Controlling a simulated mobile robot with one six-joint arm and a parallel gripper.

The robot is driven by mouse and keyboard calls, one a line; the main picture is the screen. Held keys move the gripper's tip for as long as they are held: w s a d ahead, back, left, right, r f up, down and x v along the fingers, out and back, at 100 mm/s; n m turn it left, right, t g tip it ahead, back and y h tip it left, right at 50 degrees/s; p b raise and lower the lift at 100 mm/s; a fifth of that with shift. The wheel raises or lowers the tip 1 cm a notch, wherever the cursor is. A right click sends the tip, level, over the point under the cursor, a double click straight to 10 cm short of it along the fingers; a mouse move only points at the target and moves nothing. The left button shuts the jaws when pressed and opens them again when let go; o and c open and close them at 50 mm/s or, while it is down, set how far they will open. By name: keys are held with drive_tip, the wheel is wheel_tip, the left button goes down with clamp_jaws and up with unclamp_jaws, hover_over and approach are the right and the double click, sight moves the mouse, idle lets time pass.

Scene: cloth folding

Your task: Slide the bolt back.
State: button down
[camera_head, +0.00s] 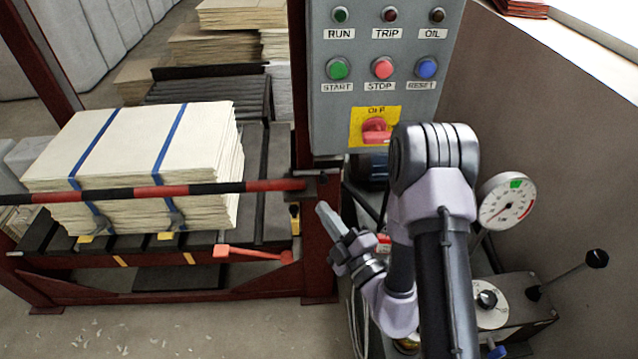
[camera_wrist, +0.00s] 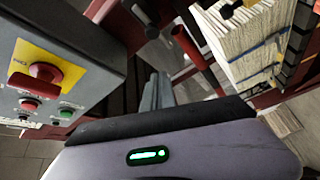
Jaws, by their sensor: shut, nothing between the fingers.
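The bolt appears to be the small dark metal piece (camera_head: 318,175) on the dark red post, at the right end of the red-and-black striped bar (camera_head: 200,190). The bar lies level across the front of a board stack. My gripper (camera_head: 326,214) is shut and empty, in front of the post, a little below the bolt and apart from it in the picture. Its grey fingers (camera_wrist: 158,92) lie side by side in the wrist view. There the red bar's end (camera_wrist: 190,46) shows beyond them to the right. I cannot make out the bolt's exact position.
A grey control box (camera_head: 383,55) with buttons and a red switch (camera_head: 376,130) stands above my arm. A strapped board stack (camera_head: 135,150) lies on a press bed at left. A red lever (camera_head: 252,254) sits below. A gauge (camera_head: 506,201) and a black-knobbed lever (camera_head: 570,274) stand right.

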drive_tip(key=r+p, duration=0.1)
drive_tip(key=r, duration=0.1)
hover_over(303, 182)
drive_tip(key=s, duration=0.5)
drive_tip(key=d+f+b, duration=0.1)
drive_tip(key=d, duration=0.1)
drive_tip(key=d+f, duration=0.1)
drive_tip(key=shift+w+d+f+b, duration=0.15)
drive_tip(key=shift+d+b, duration=0.2)
drive_tip(key=shift+b, duration=0.05)
drive_tip(key=d+p, duration=0.2)
drive_tip(key=d, duration=0.3)
drive_tip(key=shift+d, duration=0.3)
